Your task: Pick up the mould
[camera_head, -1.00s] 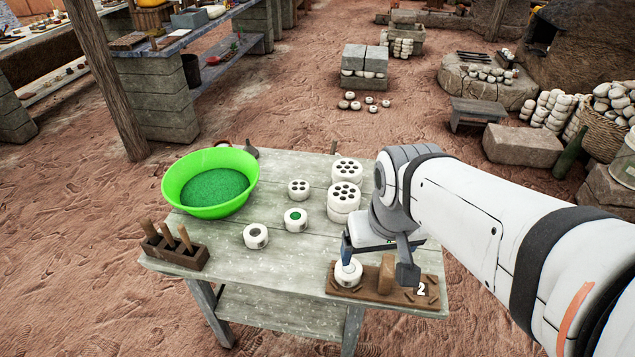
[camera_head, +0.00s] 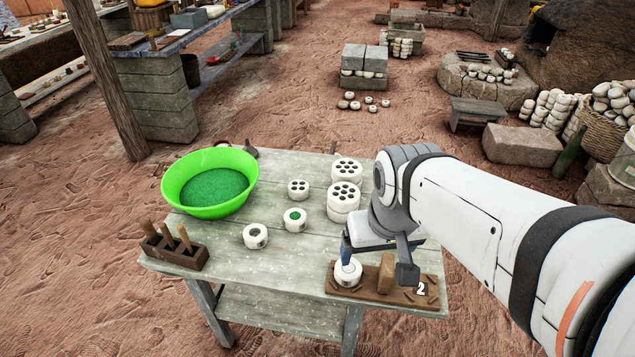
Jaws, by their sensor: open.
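A small round white mould (camera_head: 348,275) sits at the left end of a wooden board (camera_head: 419,302) marked 2, at the table's front right. My gripper (camera_head: 377,266) is over the board with its fingers apart. Its left, blue-tipped finger is at the top of this mould and hides part of it; I cannot tell whether they touch. The right, dark finger is over the right part of the board. Between the fingers, a brown block (camera_head: 386,274) stands on the board. Another white mould (camera_head: 256,241) and one with a green filling (camera_head: 295,226) sit mid-table.
White pieces with several holes stand at the back, one small (camera_head: 298,195) and larger ones stacked (camera_head: 344,214). A green bowl (camera_head: 174,199) with green powder is at the left, behind a wooden tool holder (camera_head: 183,261). The table's front middle (camera_head: 265,285) is clear.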

